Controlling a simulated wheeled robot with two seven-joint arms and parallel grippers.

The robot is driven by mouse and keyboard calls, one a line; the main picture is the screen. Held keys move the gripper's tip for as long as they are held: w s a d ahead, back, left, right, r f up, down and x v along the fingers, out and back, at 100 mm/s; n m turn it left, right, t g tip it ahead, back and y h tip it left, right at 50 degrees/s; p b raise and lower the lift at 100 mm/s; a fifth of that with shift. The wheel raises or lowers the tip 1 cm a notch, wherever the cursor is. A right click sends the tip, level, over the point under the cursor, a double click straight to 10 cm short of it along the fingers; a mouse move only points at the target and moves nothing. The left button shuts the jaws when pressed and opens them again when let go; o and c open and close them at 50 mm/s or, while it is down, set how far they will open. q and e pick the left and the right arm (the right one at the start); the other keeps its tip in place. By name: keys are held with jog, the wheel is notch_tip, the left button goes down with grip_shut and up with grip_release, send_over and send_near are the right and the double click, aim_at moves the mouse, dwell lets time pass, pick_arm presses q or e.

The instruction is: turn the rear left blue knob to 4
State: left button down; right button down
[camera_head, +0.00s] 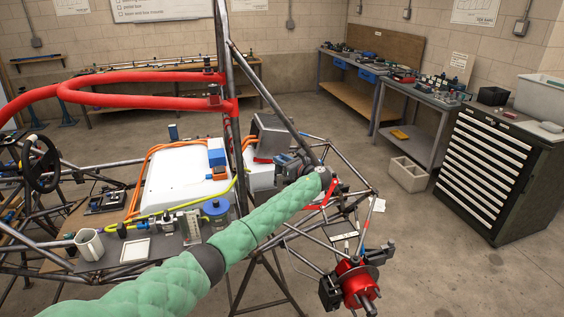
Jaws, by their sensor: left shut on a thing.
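My left arm, in green padding, reaches from the bottom left across the middle of the view to the rear of the tube chassis. My left gripper (288,163) is at its far end, beside the grey box and the rear frame tubes. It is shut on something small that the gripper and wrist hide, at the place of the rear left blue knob. The knob's face, pointer and numbers cannot be read from here. My right gripper is not in view.
Tubes of the chassis (226,120) rise close to my left gripper. A red hub (357,283) is at lower right. A mug (89,244) and a blue cylinder (215,209) stand on the chassis shelf. A drawer cabinet (497,172) stands right, with open floor before it.

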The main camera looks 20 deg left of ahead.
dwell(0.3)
pick_arm(q)
jog(key=c, duration=1.2)
grip_release()
jog(key=shift+s+d+f+b, duration=0.1)
jog(key=shift+s+d+b, duration=0.05)
jog(key=shift+d+b, duration=0.2)
jog(key=b+v, duration=0.2)
jog(key=v, duration=0.5)
jog(key=shift+b, duration=0.4)
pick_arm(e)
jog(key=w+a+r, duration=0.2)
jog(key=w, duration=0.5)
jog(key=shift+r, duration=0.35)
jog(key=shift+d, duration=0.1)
